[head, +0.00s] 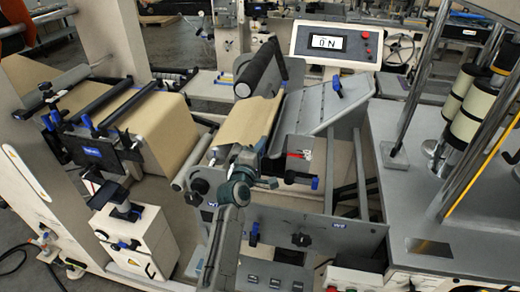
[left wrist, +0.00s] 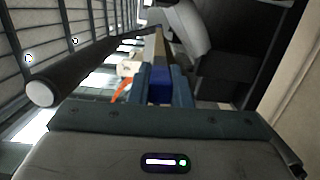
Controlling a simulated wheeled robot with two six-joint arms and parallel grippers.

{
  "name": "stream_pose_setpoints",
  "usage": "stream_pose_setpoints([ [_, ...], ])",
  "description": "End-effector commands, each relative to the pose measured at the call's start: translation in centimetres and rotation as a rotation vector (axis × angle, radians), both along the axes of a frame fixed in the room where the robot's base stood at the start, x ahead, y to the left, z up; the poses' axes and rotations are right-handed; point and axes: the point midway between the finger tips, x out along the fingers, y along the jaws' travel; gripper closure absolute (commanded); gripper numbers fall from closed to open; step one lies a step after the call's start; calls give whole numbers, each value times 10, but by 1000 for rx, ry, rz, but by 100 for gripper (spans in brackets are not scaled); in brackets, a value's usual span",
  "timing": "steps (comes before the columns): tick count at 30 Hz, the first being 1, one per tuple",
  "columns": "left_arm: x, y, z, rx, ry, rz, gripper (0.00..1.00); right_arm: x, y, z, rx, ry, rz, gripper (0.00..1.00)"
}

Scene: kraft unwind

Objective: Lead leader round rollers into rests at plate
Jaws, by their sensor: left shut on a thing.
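The brown kraft web (head: 155,135) hangs over rollers at the left. A further kraft strip (head: 247,122) slopes beneath a dark roller (head: 256,68) beside the grey sloping plate (head: 322,104). My left gripper (head: 250,156) is at the lower end of that strip, by the plate's near edge; its fingers are small and partly hidden in the head view. In the left wrist view the fingers (left wrist: 162,86) are shut on a blue piece (left wrist: 160,92), with a narrow brownish strip beyond it. I cannot tell how this piece joins the leader, nor make out the rests. My right gripper is not in view.
A dark roller with a pale end (left wrist: 40,94) lies left of the fingers in the left wrist view. A red-handled item (head: 300,154) lies near the plate's front. Metal posts and pale rolls (head: 464,115) stand at right.

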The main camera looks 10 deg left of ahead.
Motion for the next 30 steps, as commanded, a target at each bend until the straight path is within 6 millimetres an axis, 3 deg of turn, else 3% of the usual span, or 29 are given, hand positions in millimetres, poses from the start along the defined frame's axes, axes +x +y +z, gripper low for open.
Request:
stream_pose_setpoints([
  [1,-5,-15,-3,-33,12,-9,100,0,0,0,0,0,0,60],
  [30,-3,-1,-6,2,10,1,100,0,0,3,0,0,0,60],
])
